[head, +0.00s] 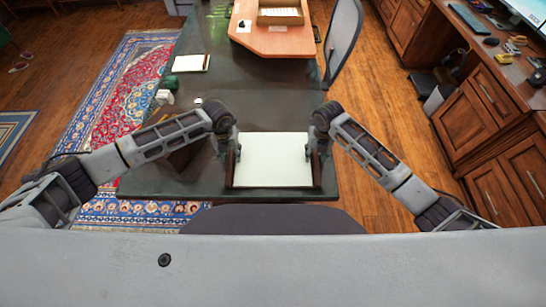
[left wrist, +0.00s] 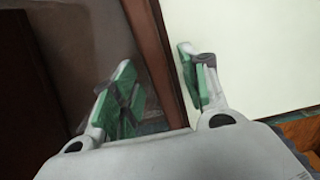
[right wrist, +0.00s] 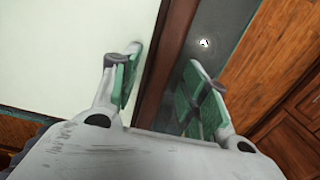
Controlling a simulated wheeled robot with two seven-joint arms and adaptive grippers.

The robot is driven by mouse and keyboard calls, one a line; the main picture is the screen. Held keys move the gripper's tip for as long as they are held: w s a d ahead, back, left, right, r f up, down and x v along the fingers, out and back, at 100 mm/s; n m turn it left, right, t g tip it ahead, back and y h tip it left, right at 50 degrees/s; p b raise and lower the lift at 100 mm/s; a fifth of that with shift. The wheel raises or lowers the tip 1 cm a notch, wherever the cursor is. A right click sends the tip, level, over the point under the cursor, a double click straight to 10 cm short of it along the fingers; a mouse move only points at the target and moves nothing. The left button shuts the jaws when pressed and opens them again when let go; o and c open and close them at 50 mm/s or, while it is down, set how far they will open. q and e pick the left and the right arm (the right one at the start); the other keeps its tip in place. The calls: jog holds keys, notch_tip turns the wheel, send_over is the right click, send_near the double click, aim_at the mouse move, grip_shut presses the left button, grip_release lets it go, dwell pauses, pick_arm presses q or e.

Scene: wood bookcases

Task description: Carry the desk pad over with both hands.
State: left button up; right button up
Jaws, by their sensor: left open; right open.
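The desk pad (head: 273,160) lies on the dark table near its front edge, a pale sheet with dark brown side strips. My left gripper (head: 231,158) is at its left side strip and my right gripper (head: 317,158) at its right one. In the left wrist view the open fingers (left wrist: 160,90) stand either side of the brown strip (left wrist: 158,55), one over the pale sheet. In the right wrist view the open fingers (right wrist: 165,90) likewise straddle the brown strip (right wrist: 172,50). I cannot tell whether any finger touches the pad.
The dark table (head: 270,110) is mostly clear behind the pad. A notepad (head: 191,63) and small items lie at its left. A wooden desk part with a box (head: 280,14) is at the back. A chair (head: 343,40) stands at right, cabinets (head: 490,130) further right.

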pick_arm(q)
jog(key=shift+c, duration=0.4)
pick_arm(e)
jog(key=shift+c, duration=0.4)
pick_arm(q)
grip_shut()
pick_arm(e)
grip_shut()
pick_arm(q)
jog(key=shift+r, duration=0.25)
pick_arm(e)
jog(key=shift+r, duration=0.25)
